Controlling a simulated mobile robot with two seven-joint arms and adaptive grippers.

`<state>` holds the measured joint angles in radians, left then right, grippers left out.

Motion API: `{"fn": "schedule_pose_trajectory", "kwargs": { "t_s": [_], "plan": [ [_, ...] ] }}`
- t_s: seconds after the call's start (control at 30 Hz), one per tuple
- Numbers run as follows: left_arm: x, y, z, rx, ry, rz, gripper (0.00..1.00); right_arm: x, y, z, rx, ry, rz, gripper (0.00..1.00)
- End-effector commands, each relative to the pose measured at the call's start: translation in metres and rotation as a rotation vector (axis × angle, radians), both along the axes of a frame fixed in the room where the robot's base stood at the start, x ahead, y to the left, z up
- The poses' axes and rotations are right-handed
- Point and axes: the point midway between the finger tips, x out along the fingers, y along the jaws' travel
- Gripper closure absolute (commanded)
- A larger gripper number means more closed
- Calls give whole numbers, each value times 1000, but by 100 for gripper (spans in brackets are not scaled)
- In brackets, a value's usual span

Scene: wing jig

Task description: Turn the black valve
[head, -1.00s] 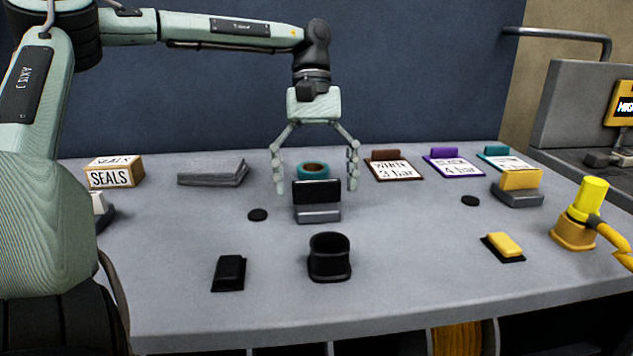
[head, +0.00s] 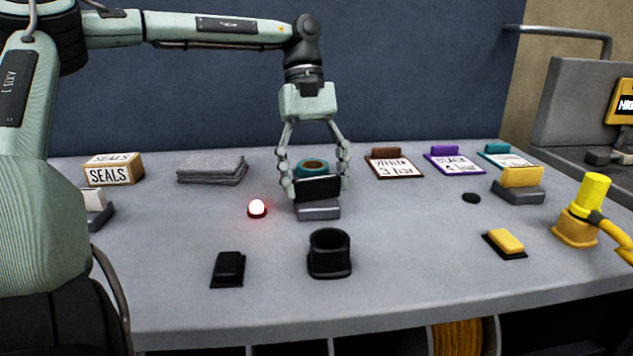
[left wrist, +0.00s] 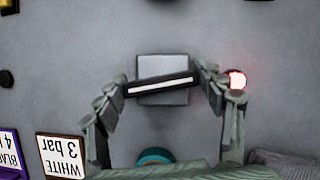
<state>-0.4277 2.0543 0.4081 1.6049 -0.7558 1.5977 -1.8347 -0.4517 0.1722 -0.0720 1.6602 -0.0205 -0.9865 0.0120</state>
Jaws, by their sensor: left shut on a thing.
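The black valve handle (head: 318,188) stands on a grey base (head: 318,212) in the middle of the bench. My left gripper (head: 316,186) reaches down from above and is shut on the handle, one finger at each end. In the left wrist view the handle (left wrist: 160,88) is a dark bar with a white stripe, turned slightly relative to its square grey base (left wrist: 163,68). A lamp (head: 257,208) to the left of the valve glows red. My right gripper is not in view.
A yellow valve (head: 522,178) and an unlit dark lamp (head: 471,198) are on the right. A black cup (head: 329,254) and a black switch (head: 228,268) stand in front. A teal ring (head: 312,168) lies behind the handle. Label cards (head: 394,165) stand behind right.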

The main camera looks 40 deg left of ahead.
Motion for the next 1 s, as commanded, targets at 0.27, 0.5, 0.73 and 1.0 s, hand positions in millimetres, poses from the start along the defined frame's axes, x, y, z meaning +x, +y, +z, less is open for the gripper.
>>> {"fn": "schedule_pose_trajectory", "kwargs": {
  "t_s": [0.27,0.5,0.73,1.0],
  "plan": [
    [0,0,0,-2,-4,257,60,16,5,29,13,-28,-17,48],
    [0,0,-1,-3,-6,483,60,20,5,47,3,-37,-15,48],
    [0,0,-1,-3,-6,702,60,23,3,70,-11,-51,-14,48],
    [0,0,-2,-2,-7,957,60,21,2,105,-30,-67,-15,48]
  ]
}}
